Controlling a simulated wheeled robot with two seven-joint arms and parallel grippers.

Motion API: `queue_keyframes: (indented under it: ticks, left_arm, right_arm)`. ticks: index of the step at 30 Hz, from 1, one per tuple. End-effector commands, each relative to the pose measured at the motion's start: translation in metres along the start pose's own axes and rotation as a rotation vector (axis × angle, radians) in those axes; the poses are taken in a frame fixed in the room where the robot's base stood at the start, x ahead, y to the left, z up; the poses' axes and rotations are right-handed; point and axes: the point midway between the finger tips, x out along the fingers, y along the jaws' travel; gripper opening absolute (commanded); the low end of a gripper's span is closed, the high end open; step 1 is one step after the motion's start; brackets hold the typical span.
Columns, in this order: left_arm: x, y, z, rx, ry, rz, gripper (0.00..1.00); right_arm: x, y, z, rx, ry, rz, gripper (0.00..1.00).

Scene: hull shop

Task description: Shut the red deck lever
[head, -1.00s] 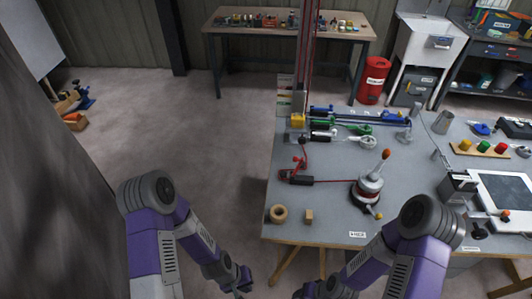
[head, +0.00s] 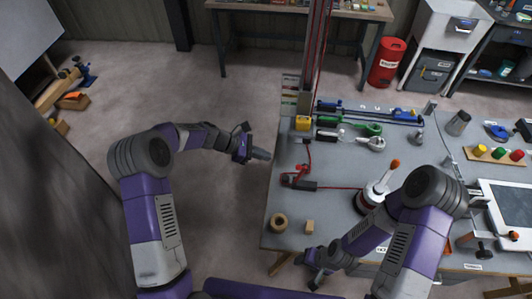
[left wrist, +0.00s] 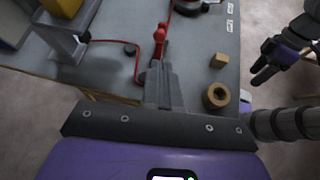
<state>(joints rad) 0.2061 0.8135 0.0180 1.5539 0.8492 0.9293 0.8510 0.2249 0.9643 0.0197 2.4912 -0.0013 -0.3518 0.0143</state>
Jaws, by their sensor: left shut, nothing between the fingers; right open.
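The red deck lever (head: 299,173) stands near the left edge of the grey workbench (head: 330,225), its red arm raised. It also shows in the left wrist view (left wrist: 159,40), just beyond my fingertips. My left gripper (head: 268,155) is shut and empty, held left of the lever at the bench's left edge, apart from it in the head view. In the left wrist view its shut fingers (left wrist: 160,70) point at the lever. My right gripper (head: 314,280) is low by the bench's front edge; it shows open in the left wrist view (left wrist: 262,76).
A wooden ring (head: 278,222) and a small wooden block (head: 310,227) lie at the front left of the bench. A winch with an orange-tipped handle (head: 378,189) stands to the right. A yellow block (head: 303,123) and a mast post stand behind the lever.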

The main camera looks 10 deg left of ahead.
Motion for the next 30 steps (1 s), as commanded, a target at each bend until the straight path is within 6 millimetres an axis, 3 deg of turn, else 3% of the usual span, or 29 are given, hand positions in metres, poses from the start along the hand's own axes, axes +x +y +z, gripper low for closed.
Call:
queue_keyframes:
  ticks: [9,15,21,30]
  left_arm:
    - [0.071,-0.001,-0.001,0.002,0.001,-0.004,0.00]
    - [0.100,-0.001,0.000,0.002,0.001,-0.003,0.00]
    - [0.111,-0.001,-0.001,0.002,0.002,-0.001,0.00]
    - [0.112,-0.001,-0.001,0.002,0.002,-0.001,0.00]
  right_arm:
    - [-0.001,0.000,0.000,0.000,0.000,0.000,0.57]
    - [-0.002,-0.001,0.000,0.000,0.001,0.000,0.57]
    - [-0.003,-0.001,0.000,0.000,0.001,0.000,0.57]
    - [-0.003,-0.001,0.000,0.000,0.001,0.000,0.57]
